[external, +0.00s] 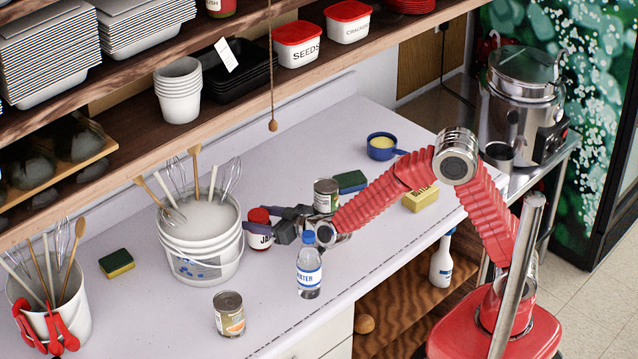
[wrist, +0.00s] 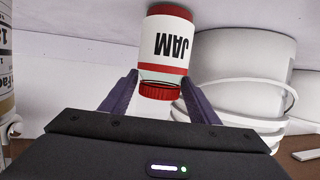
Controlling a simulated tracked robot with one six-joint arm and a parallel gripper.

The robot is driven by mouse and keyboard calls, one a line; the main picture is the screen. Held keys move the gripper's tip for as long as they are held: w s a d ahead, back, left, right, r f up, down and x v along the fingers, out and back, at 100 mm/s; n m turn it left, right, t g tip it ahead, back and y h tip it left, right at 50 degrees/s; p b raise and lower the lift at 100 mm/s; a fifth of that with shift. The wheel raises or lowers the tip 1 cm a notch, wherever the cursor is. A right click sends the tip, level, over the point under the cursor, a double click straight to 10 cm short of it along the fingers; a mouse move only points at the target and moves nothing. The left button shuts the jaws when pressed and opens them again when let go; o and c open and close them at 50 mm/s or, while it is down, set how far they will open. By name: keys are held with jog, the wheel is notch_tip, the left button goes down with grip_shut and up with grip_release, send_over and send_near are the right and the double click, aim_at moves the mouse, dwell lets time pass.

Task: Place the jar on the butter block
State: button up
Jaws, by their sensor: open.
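The jar (external: 259,236), white with a red lid and a JAM label, stands upright on the counter beside the white bucket. In the wrist view the jar (wrist: 165,45) appears upside down, its lid end near the fingertips. My gripper (external: 275,226) is open just right of the jar. In the wrist view my gripper's fingers (wrist: 158,90) lie either side of the jar's lid end; I cannot tell if they touch it. The butter block (external: 421,198), yellow and partly labelled, lies on the counter at the right, beyond my arm, with nothing on top.
A water bottle (external: 309,270) and a can (external: 229,315) stand in front. Another can (external: 326,194) and a green sponge (external: 350,181) are behind my forearm. The bucket (external: 200,250) of utensils is close to the jar. A blue cup (external: 381,149) stands behind the butter.

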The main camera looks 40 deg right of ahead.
jog(key=shift+x, duration=2.2)
jog(key=shift+c, duration=0.3)
grip_shut()
notch_tip(320, 180, up, 7)
jog(key=w+d, duration=0.2)
jog(key=w, duration=0.6)
jog(key=w+d, duration=0.3)
jog(key=w, duration=0.6)
jog(key=shift+d, duration=0.3)
jog(key=shift+r, duration=0.1)
